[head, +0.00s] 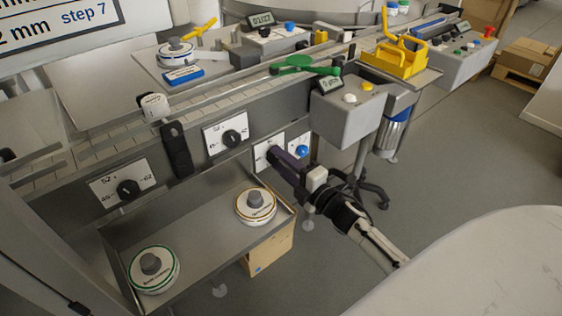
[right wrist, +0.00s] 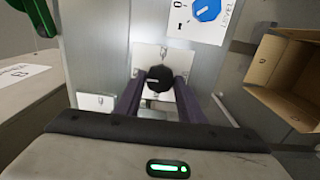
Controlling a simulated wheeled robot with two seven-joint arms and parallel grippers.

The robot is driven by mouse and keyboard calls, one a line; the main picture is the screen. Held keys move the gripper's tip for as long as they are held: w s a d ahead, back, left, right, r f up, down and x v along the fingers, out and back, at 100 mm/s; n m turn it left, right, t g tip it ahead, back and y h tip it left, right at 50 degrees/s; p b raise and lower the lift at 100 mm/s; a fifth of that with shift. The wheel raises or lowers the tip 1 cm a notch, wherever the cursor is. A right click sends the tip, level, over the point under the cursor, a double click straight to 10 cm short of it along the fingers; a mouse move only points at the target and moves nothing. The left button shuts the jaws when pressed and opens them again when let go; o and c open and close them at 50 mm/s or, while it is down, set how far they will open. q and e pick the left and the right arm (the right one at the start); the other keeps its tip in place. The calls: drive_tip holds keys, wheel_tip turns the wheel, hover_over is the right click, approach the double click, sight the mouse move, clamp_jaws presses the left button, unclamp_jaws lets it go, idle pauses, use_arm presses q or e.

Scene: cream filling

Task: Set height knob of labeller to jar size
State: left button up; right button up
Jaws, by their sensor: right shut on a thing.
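My right gripper (head: 279,158) reaches the front panel of the machine from the lower right, and its purple fingers are shut on a black knob. In the right wrist view the black knob (right wrist: 159,78) sits between the fingertips (right wrist: 158,92), on a small white dial plate (right wrist: 149,54) with a pale pointer mark. The gripper hides most of this plate in the head view. Two more black dial knobs, a left one (head: 129,189) and a middle one (head: 232,138), are on white scale plates. Which one is labelled height cannot be read. My left gripper is out of view.
A blue knob (head: 302,152) is right of the held knob. A metal tray (head: 205,225) below holds two round lidded items (head: 154,268). A grey control box (head: 350,110) and a cardboard box (head: 268,252) are close by. Open floor lies right.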

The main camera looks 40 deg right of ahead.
drive_tip(key=shift+a, duration=0.1)
drive_tip(key=o, duration=1)
drive_tip(key=shift+o, duration=0.2)
drive_tip(key=s, duration=1)
drive_tip(key=shift+s+d, duration=0.15)
drive_tip(key=shift+d, duration=0.3)
